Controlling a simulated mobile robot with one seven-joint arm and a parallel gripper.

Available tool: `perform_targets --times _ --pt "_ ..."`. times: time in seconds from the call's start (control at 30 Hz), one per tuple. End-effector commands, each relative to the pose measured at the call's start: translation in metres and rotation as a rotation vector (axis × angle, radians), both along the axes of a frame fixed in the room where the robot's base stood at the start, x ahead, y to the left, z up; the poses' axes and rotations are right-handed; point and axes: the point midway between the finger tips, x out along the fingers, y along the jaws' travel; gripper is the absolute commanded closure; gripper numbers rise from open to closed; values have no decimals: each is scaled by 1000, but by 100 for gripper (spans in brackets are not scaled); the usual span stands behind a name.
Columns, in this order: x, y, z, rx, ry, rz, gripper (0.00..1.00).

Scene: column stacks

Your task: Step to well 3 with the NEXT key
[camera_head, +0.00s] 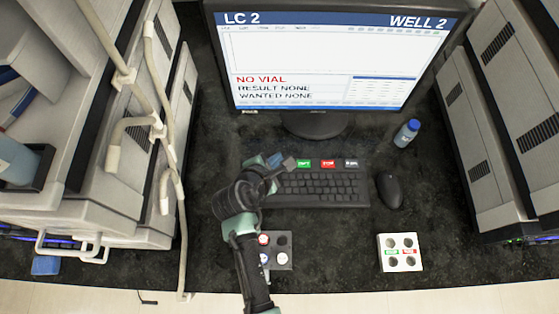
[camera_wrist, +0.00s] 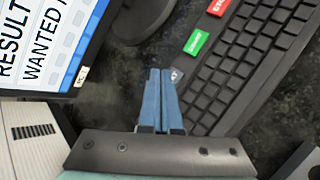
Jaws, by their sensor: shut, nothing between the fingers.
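My gripper (camera_head: 274,160) is over the left end of the keyboard's coloured key row. In the wrist view its two blue fingers (camera_wrist: 160,74) are together with nothing between them. Their tips are beside a small grey key (camera_wrist: 176,75) with a mark I cannot read; I cannot tell whether they touch it. Right of it in the head view are a green key (camera_head: 303,163), a red key (camera_head: 328,163) and a grey key (camera_head: 351,163). I cannot tell which is NEXT. The monitor (camera_head: 335,58) reads LC 2, WELL 2, NO VIAL, RESULT NONE, WANTED NONE.
The black keyboard (camera_head: 325,186) lies before the monitor, with a mouse (camera_head: 389,191) at its right. A blue-capped bottle (camera_head: 407,133) stands behind. Instrument stacks flank both sides.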

Motion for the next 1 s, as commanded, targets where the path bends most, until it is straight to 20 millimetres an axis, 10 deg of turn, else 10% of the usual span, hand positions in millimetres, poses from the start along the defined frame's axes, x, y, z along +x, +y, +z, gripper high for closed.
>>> perform_targets --times 1.0 --pt "0 0 -12 0 0 0 100"
